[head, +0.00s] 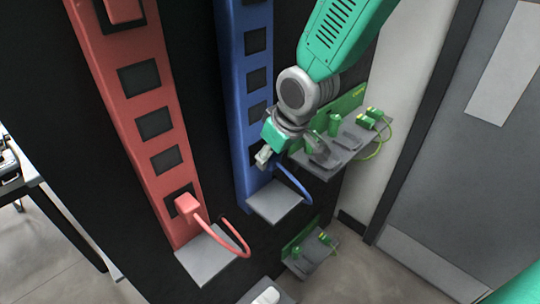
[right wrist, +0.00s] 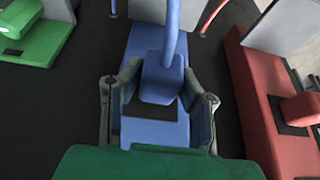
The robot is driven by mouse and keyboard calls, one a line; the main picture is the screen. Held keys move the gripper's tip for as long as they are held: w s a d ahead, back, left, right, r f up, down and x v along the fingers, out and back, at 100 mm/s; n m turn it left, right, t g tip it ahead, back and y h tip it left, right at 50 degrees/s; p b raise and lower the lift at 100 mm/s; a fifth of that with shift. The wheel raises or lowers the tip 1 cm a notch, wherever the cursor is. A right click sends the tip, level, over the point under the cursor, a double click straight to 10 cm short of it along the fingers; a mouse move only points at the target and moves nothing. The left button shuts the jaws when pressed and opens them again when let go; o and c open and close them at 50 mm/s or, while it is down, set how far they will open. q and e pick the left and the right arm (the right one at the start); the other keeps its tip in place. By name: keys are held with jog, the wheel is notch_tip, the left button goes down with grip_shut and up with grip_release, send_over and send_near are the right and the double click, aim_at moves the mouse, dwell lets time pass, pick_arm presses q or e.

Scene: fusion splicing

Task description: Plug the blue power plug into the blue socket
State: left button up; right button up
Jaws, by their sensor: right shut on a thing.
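The blue socket strip (head: 231,60) stands upright in the head view, with several black square sockets. My right gripper (head: 262,156) is at its lowest socket. In the right wrist view the gripper (right wrist: 160,95) is shut on the blue power plug (right wrist: 160,82), with one finger on each side. Part of a black socket (right wrist: 148,107) shows beside the plug against the blue strip (right wrist: 150,132). I cannot tell whether the plug is seated or just in front. In the head view the gripper hides most of the plug, and the blue cable (head: 294,180) curves down from it. My left gripper is not in view.
A red strip (head: 140,100) with a red plug (head: 187,204) and cable stands to the left. A grey shelf (head: 275,201) sits below the blue strip. A grey door (head: 465,150) is farther right.

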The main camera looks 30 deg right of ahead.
jog(key=shift+a, duration=0.1)
jog(key=shift+p, duration=0.5)
dwell(0.6)
jog(key=shift+w, duration=0.6)
jog(key=o, duration=1.2)
jog(key=shift+c, duration=0.2)
jog(key=shift+s+r, duration=0.1)
jog(key=shift+r, duration=0.2)
jog(key=v, duration=1.1)
jog(key=shift+r, duration=0.1)
